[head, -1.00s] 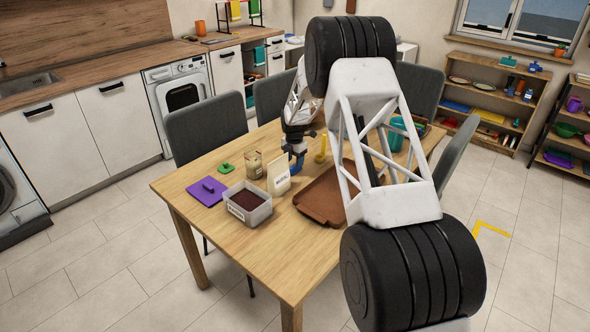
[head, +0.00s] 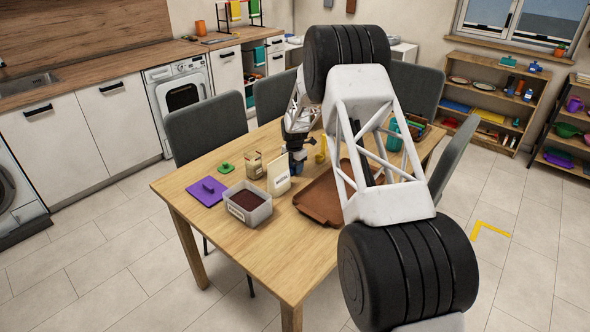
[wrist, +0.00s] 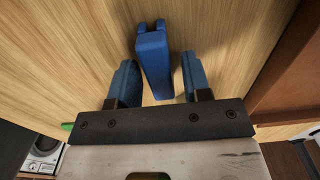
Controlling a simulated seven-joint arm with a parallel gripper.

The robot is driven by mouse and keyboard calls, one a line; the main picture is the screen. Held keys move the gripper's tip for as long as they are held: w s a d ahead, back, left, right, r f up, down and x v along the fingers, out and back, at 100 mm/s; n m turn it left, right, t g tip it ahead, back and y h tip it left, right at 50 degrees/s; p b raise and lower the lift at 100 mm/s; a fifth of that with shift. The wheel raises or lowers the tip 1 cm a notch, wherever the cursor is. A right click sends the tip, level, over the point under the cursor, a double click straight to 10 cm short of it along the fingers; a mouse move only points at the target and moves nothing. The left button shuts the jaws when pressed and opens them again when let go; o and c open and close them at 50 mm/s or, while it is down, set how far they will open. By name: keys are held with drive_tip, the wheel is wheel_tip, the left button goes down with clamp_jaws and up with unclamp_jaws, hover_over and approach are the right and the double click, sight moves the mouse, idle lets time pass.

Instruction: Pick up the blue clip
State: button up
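The blue clip (wrist: 154,62) stands out from the wooden table in the wrist view, between the two blue fingers of my gripper (wrist: 157,70). The gripper is open, with a gap visible on each side of the clip, narrower near its lower end. I cannot tell whether either finger touches it. In the head view my gripper (head: 297,164) points down at the table, beside the cream carton and the brown tray. The clip cannot be made out there.
The brown tray (head: 318,207) lies close on the right. The cream carton (head: 278,174), a jar (head: 254,165) and a grey bin of dark contents (head: 264,212) stand left. A purple board (head: 197,197) and a green piece (head: 226,168) lie farther left. A yellow item (head: 321,150) stands behind.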

sight(294, 165)
drive_tip(key=c, duration=0.8)
drive_tip(key=shift+o, duration=0.2)
drive_tip(key=shift+r, duration=0.1)
drive_tip(key=shift+r, duration=4.9)
